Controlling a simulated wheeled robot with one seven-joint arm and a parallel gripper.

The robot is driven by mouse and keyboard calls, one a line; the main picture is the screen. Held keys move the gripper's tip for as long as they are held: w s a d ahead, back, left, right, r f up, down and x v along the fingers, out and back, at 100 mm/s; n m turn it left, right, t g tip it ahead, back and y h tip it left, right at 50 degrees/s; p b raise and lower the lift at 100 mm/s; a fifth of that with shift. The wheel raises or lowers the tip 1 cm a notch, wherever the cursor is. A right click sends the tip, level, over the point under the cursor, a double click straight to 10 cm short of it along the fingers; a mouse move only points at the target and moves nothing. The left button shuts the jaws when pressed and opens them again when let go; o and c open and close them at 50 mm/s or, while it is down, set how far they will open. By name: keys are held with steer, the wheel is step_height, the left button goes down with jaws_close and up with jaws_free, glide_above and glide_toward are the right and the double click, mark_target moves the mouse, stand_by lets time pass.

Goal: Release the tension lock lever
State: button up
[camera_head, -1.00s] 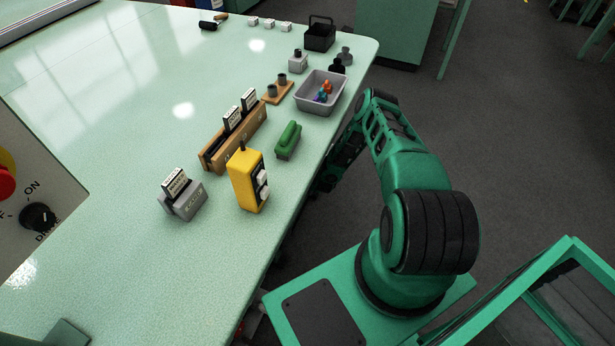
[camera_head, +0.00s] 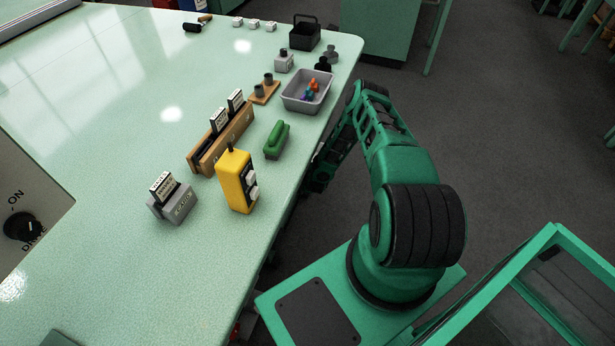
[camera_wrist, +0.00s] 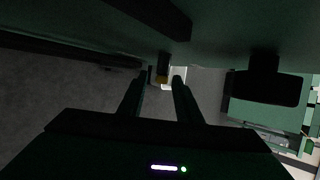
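I cannot make out a tension lock lever for certain in either view. In the wrist view, my gripper (camera_wrist: 159,85) is open, its two dark fingers apart with nothing clearly held. Ahead of the fingertips, a small dark piece with a yellow end (camera_wrist: 161,78) hangs below a dark green surface; I cannot tell if it is the lever. A pale patch (camera_wrist: 178,74) shows just right of it. In the head view my arm reaches down beside the table's right edge, and the gripper's fingers are not clear there.
The pale green table (camera_head: 110,130) bears a yellow control box (camera_head: 237,181), a grey card holder (camera_head: 172,206), a wooden card rack (camera_head: 222,137), a green-handled brush (camera_head: 277,139) and a grey tray (camera_head: 306,92). A panel with a black knob (camera_head: 22,226) stands at left.

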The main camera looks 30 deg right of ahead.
steer(key=v, duration=0.8)
